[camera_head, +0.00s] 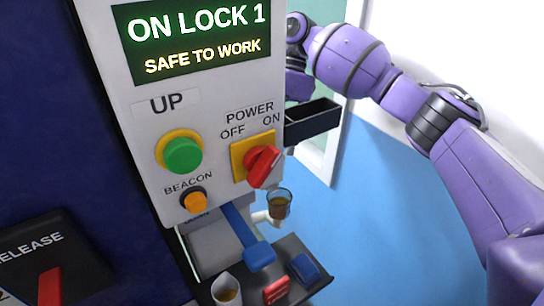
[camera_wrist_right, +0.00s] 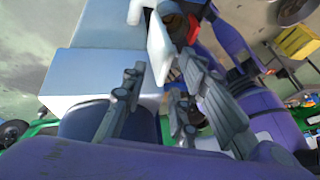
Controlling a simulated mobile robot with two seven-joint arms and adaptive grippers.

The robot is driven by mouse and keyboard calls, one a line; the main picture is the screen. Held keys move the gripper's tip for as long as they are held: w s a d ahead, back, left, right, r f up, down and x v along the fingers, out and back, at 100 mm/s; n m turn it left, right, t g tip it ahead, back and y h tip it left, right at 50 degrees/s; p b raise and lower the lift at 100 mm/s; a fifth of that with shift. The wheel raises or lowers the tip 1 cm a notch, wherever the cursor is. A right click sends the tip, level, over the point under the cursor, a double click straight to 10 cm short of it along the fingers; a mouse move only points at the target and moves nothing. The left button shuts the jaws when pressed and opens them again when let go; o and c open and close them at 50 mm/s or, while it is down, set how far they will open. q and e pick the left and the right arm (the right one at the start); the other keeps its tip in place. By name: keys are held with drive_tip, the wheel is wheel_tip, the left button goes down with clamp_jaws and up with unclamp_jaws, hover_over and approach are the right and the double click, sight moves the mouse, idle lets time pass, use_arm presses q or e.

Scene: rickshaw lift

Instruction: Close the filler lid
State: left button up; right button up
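I cannot pick out the filler lid with certainty in either view. In the head view a small clear cup of amber liquid (camera_head: 278,204) sits on a pale spout below the red power switch. My right arm reaches in from the right, and its gripper is hidden behind the control box. In the right wrist view my right gripper (camera_wrist_right: 163,76) has its two grey fingers spread apart. A pale upright piece (camera_wrist_right: 159,48) shows beyond and between the fingertips; contact cannot be told. My left gripper is in neither view.
The control box (camera_head: 215,105) fills the middle, its screen reading "ON LOCK 1 SAFE TO WORK". A black open bin (camera_head: 312,123) juts from its side. Below are a blue lever (camera_head: 246,236), a dark tray (camera_head: 293,262) and a jug (camera_head: 227,290). Blue floor is clear at right.

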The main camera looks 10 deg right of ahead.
drive_tip(key=v, duration=0.6)
drive_tip(key=shift+r, duration=0.35)
drive_tip(key=shift+w+d, duration=0.1)
drive_tip(key=shift+d, duration=0.05)
drive_tip(key=shift+c, duration=0.6)
